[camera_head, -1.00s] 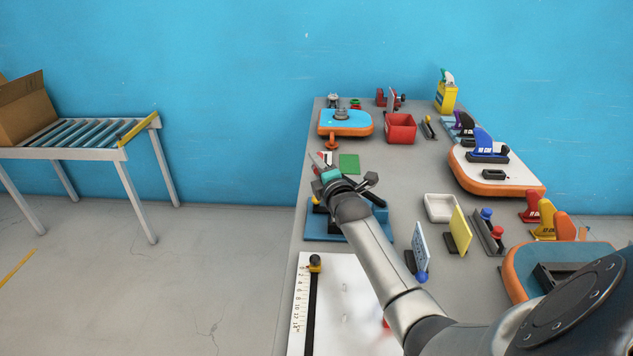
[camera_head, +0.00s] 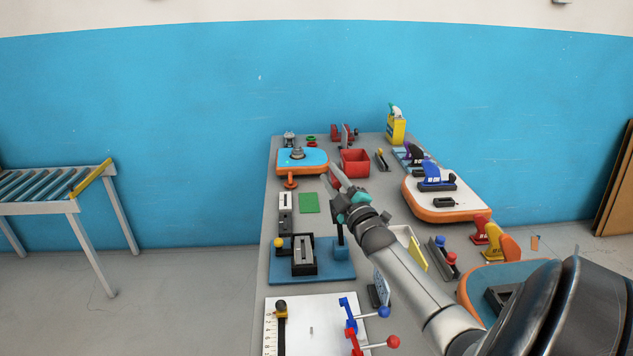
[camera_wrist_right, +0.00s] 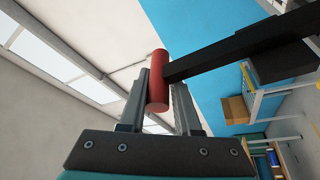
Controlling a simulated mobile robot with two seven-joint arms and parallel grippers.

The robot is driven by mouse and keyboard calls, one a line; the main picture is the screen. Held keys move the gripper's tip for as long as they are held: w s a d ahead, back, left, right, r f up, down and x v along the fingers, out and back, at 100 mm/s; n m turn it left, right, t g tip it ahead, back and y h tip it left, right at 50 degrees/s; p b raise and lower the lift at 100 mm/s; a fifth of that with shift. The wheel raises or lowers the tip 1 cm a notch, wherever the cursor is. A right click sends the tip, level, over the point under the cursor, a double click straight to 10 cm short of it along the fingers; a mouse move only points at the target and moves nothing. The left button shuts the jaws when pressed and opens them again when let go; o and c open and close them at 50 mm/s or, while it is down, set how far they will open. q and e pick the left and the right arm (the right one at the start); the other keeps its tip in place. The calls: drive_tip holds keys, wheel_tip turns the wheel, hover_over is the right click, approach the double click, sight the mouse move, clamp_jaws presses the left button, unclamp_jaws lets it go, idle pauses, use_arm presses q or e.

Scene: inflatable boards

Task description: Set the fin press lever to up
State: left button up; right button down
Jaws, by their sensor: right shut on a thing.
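The fin press has a blue base (camera_head: 343,268) near the middle of the bench in the head view, with a grey and black block (camera_head: 303,258) on it. A dark post or lever part (camera_head: 340,236) rises at its right side. My right gripper (camera_head: 341,182) is above the press, its fingers pointing up and left. In the right wrist view, it (camera_wrist_right: 158,100) is shut on the red cylindrical handle (camera_wrist_right: 157,72). A black lever bar (camera_wrist_right: 235,50) runs from the handle to the upper right. My left gripper is not in view.
A white board (camera_head: 310,328) with blue and red levers lies in front of the press. A green pad (camera_head: 309,203), a red bin (camera_head: 355,162) and an orange-edged blue board (camera_head: 315,160) lie behind. Boards and fins crowd the bench's right side.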

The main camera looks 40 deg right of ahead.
drive_tip(key=shift+s+d+f+m, duration=0.4)
drive_tip(key=shift+s+d+m, duration=0.1)
drive_tip(key=shift+d, duration=0.1)
drive_tip(key=c, duration=1.1)
unclamp_jaws()
drive_tip(key=o, duration=0.4)
drive_tip(key=shift+s+d+r, duration=0.1)
drive_tip(key=shift+d, duration=0.1)
drive_tip(key=shift+o, duration=0.2)
drive_tip(key=shift+s, duration=0.1)
drive_tip(key=shift+s+a+f, duration=0.15)
drive_tip(key=shift+s+f, duration=0.05)
drive_tip(key=v, duration=1.4)
drive_tip(key=shift+s+a+p, duration=0.15)
drive_tip(key=shift+a+p, duration=0.15)
drive_tip(key=shift+p, duration=0.15)
